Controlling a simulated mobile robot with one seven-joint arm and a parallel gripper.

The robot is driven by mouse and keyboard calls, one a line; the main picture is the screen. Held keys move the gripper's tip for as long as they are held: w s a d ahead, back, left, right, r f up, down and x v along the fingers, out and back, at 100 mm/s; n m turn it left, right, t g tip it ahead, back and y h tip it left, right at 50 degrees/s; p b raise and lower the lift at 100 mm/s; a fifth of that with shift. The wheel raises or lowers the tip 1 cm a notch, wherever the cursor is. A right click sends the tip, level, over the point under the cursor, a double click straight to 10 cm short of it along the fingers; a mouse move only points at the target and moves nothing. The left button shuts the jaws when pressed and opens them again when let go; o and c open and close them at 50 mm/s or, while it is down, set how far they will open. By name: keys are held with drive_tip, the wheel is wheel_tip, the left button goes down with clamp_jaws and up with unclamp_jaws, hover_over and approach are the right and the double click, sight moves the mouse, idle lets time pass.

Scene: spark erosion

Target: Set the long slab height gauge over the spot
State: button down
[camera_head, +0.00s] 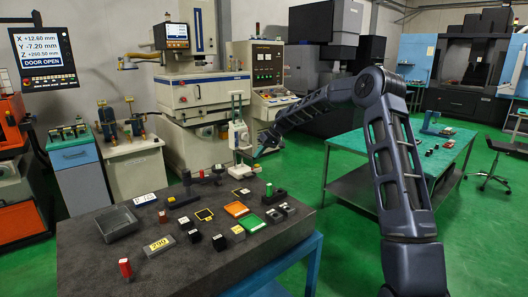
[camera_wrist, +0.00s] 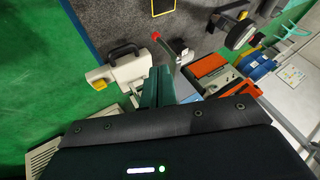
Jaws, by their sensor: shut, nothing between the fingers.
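A pale height gauge (camera_head: 239,142) with a tall column stands upright at the far right edge of the dark slab (camera_head: 150,270). In the wrist view a pale body with a black handle, seemingly the same gauge (camera_wrist: 131,72), lies left of my fingers. My gripper (camera_head: 258,153) is shut and empty, just right of the gauge; I cannot tell if they touch. In the wrist view my gripper (camera_wrist: 160,72) shows dark green fingers together. Yellow-outlined squares mark the slab, one near its middle (camera_head: 204,214) and one farther back (camera_head: 241,191); I cannot tell which is the spot.
A green-topped table (camera_head: 375,150) stands to the right.

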drive_tip(key=shift+s+a, duration=0.25)
drive_tip(key=s+a, duration=0.6)
idle(0.3)
drive_tip(key=w+d+r, duration=0.4)
drive_tip(key=d+r, duration=0.4)
drive_tip(key=d, duration=0.1)
drive_tip(key=shift+d, duration=0.15)
idle(0.3)
